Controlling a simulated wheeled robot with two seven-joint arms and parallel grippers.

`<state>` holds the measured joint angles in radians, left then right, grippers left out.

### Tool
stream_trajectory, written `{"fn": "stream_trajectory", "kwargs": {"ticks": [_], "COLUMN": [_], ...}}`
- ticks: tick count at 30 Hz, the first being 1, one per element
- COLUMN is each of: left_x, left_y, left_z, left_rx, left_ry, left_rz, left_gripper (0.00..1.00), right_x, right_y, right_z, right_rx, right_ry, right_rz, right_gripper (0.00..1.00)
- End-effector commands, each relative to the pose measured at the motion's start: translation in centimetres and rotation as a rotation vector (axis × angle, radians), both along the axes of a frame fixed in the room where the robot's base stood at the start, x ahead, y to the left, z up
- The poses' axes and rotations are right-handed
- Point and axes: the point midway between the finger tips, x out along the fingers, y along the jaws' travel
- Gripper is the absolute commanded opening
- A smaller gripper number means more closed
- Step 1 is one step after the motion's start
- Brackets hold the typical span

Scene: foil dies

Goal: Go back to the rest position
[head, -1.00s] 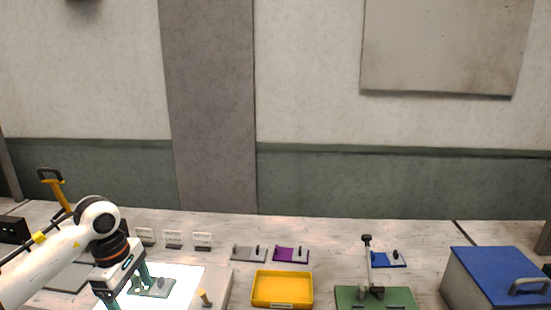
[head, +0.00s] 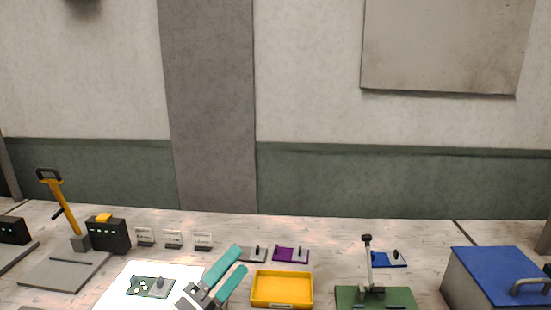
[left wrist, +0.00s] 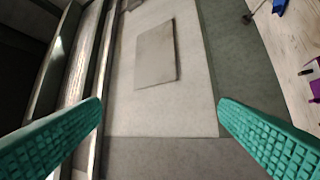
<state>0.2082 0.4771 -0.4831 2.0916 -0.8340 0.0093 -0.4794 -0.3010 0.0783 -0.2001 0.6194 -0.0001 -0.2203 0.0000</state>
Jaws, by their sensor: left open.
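My left gripper (head: 228,272) is open and empty, with its two teal fingers low in the head view, just left of the yellow tray. In the left wrist view its fingers (left wrist: 160,118) are spread wide with nothing between them, and the camera looks toward the wall. A grey-green die plate (head: 140,289) with a dark knob lies on the bright white panel (head: 118,300), apart from the gripper. My right gripper is not in view.
A yellow tray (head: 282,305) lies beside the gripper. Behind are a grey die (head: 259,254), a purple die (head: 290,255) and small label stands (head: 173,239). A lever press (head: 62,270) stands left. A green-based press (head: 400,298), blue die (head: 386,260) and blue-lidded box (head: 497,270) are right.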

Motion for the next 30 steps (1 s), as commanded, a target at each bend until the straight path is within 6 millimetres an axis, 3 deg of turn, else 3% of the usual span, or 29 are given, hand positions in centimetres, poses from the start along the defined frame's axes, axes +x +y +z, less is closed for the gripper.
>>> {"fn": "stream_trajectory", "kwargs": {"ticks": [5, 9, 12, 18, 27, 30], "left_x": [-0.2, -4.3, -8.4, -15.6, -25.0, -24.3], "left_y": [7.5, 11.6, 13.0, 13.5, 12.9, 12.7], "left_z": [-7.4, -16.0, -20.7, -25.9, -29.1, -31.7], "left_rx": [-0.515, -0.843, -0.994, -1.163, -1.286, -1.278], "left_ry": [0.553, 0.984, 1.22, 1.535, 1.868, 1.881], "left_rz": [0.295, 0.541, 0.687, 0.899, 1.15, 1.165], "left_gripper": [0.84, 0.84, 0.84, 0.84, 0.84, 0.84], "right_x": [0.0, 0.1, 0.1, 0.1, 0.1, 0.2], "right_y": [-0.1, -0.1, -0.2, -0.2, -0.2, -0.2], "right_z": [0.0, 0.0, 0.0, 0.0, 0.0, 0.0], "right_rx": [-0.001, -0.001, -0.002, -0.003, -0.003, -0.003], "right_ry": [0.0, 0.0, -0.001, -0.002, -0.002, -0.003], "right_rz": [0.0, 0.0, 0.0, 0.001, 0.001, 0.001], "right_gripper": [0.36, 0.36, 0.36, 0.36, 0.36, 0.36]}}
